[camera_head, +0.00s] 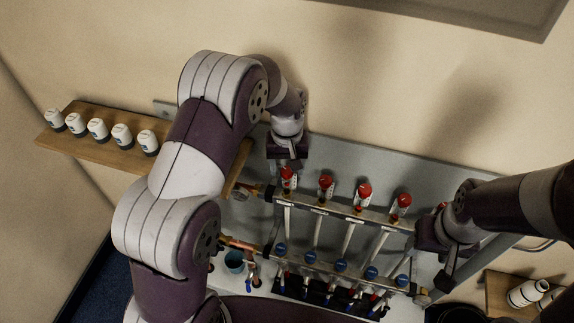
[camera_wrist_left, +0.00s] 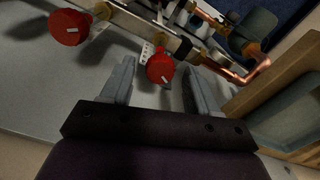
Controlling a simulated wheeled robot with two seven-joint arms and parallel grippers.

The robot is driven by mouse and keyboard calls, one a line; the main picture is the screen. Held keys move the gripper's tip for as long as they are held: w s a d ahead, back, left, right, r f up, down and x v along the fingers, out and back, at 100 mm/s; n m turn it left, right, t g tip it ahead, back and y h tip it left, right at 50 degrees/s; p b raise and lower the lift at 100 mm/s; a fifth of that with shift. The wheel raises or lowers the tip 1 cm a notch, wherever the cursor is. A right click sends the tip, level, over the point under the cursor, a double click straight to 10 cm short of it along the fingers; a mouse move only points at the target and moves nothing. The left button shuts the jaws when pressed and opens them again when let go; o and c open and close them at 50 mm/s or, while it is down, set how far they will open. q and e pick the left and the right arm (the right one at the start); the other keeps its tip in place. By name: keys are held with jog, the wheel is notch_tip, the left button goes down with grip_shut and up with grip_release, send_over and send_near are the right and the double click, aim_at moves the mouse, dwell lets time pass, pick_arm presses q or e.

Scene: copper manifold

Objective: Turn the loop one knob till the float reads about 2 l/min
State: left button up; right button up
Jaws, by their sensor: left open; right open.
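The leftmost red knob (camera_head: 287,173), with a white scale below it, tops the first column of the copper manifold; I take it for loop one. In the left wrist view this red knob (camera_wrist_left: 160,68) shows between the two finger tips, with a gap on each side. My left gripper (camera_head: 288,163) is open and empty above it. The float reading is too small to make out. My right gripper (camera_head: 442,268) is open at the manifold's right end, partly hidden by its own arm.
More red knobs (camera_head: 326,184) stand in a row to the right, above blue caps (camera_head: 341,265). Copper pipe (camera_wrist_left: 245,75) lies close right of the left fingers. A wooden shelf (camera_head: 85,150) with white bottles is at left. Another shelf (camera_head: 497,297) holds bottles at lower right.

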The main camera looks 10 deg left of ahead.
aim_at(287, 169)
pick_arm(q)
notch_tip(287, 169, up, 6)
jog(key=shift+w+f+b, duration=0.1)
jog(key=shift+b, duration=0.75)
notch_tip(287, 169, up, 6)
jog(key=p, duration=0.4)
jog(key=shift+r, duration=0.25)
jog(key=s+a+f+m+b, duration=0.1)
jog(key=s+a+f+b, duration=0.1)
jog(key=s, duration=0.7)
jog(key=s+a+f+m+t+b, duration=0.1)
jog(key=s+f, duration=0.3)
jog(key=s, duration=0.5)
jog(key=shift+s+a+f+m+b, duration=0.3)
jog(key=shift+a+m+b, duration=0.3)
jog(key=shift+a+m, duration=0.1)
